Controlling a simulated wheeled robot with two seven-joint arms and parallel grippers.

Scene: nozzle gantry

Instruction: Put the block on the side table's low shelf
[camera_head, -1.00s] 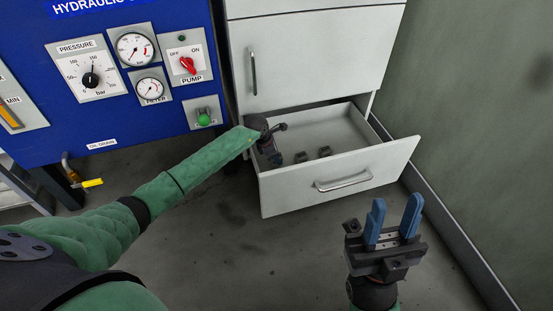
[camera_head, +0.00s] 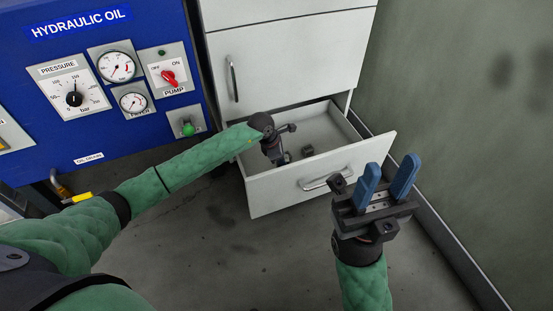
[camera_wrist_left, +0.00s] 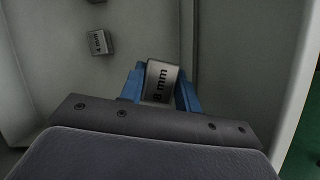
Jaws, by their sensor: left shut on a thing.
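The grey metal block marked "8 mm" (camera_wrist_left: 160,82) is between the blue fingers of my left gripper (camera_wrist_left: 160,88) in the left wrist view. The fingers are shut on its sides. In the head view my left gripper (camera_head: 280,157) reaches down inside the open drawer (camera_head: 325,130), and the held block cannot be made out there. My right gripper (camera_head: 388,180) is open and empty, in front of the drawer on the right. I cannot make out the side table's low shelf for certain.
A block marked "4 mm" (camera_wrist_left: 99,42) lies in the drawer, with another block (camera_wrist_left: 97,1) at the picture's top edge. The blue hydraulic panel (camera_head: 60,110) stands left of the white cabinet (camera_head: 290,60). A green-grey wall (camera_head: 460,110) bounds the right. Floor (camera_head: 230,240) in front is clear.

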